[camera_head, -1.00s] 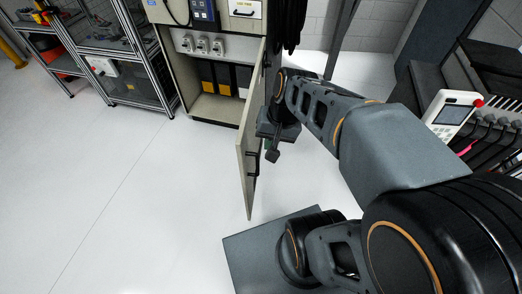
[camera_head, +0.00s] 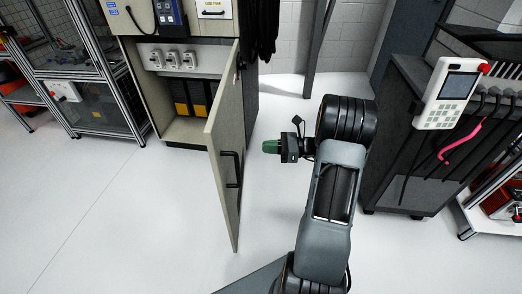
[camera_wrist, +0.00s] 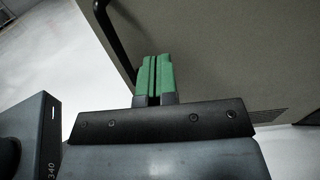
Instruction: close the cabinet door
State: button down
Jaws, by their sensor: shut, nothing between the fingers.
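The beige cabinet (camera_head: 140,80) stands at the upper left of the head view. Its door (camera_head: 224,165) is swung open toward me, with a black handle (camera_head: 231,169) on its outer face. My gripper (camera_head: 266,147) is to the right of the door, pointing left at its outer face, with a gap between them in the head view. In the wrist view, my green fingers (camera_wrist: 154,78) are together and empty. The door panel (camera_wrist: 225,55) fills much of the view beyond them, and part of the handle (camera_wrist: 118,35) shows at upper left. I cannot tell whether the fingers touch the door.
Inside the cabinet are a row of switches (camera_head: 172,60) and several black and yellow units (camera_head: 190,98). A dark workbench (camera_head: 405,145) with a white teach pendant (camera_head: 449,79) stands at the right. The white floor (camera_head: 110,215) left of the door is clear.

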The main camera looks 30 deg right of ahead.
aim_at(226, 146)
jog(key=b+x, duration=0.2)
jog(key=x, duration=1)
jog(key=shift+b, duration=0.3)
